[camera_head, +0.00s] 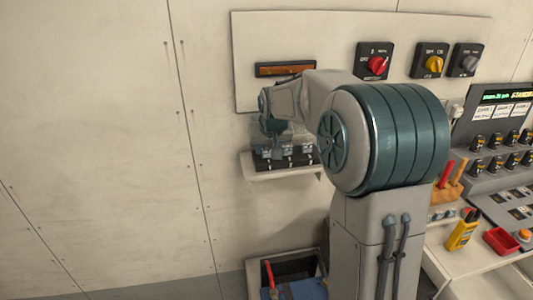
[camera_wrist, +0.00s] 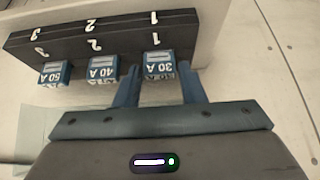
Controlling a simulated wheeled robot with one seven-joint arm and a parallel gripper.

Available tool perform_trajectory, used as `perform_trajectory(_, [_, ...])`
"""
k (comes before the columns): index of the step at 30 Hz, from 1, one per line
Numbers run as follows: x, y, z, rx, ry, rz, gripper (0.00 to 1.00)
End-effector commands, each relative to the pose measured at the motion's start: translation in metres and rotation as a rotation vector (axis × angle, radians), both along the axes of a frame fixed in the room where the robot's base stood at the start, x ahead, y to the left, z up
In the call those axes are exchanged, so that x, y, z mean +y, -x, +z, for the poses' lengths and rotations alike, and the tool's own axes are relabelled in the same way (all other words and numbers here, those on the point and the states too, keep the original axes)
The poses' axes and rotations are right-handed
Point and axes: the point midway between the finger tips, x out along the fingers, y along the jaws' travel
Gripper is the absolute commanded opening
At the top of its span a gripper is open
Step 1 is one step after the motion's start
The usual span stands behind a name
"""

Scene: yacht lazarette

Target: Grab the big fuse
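A black fuse block (camera_wrist: 125,30) with positions marked 1, 2 and 3 shows in the wrist view. It holds three blue fuses with white labels: a 30 A fuse (camera_wrist: 158,66) at 1, a 40 A fuse (camera_wrist: 102,69) at 2 and a 50 A fuse (camera_wrist: 55,73) at 3. My gripper (camera_wrist: 160,76) is open, its two blue fingers on either side of the 30 A fuse. Small gaps show between fingers and fuse. In the head view, my arm partly hides my gripper and the block, which sits on a small white shelf (camera_head: 280,174).
Three rotary switches, red (camera_head: 376,64), yellow (camera_head: 433,64) and grey (camera_head: 469,63), are on the wall panel. At right, a console (camera_head: 495,110) stands by a bench with a yellow meter (camera_head: 462,232) and a red tray (camera_head: 501,240). A bin (camera_head: 255,275) is below the shelf.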

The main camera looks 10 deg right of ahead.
Motion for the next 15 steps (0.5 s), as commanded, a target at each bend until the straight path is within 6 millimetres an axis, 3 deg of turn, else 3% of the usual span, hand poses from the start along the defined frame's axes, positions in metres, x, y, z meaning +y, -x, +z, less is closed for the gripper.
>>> perform_trajectory(1, [0.0, 0.0001, 0.0, 0.0, 0.0, 0.0, 0.36])
perform_trajectory(4, [-0.0001, 0.0002, 0.0001, 0.0, 0.0, 0.0, 0.09])
perform_trajectory(15, [-0.0001, 0.0, 0.0023, -0.001, 0.0, 0.0, 0.09])
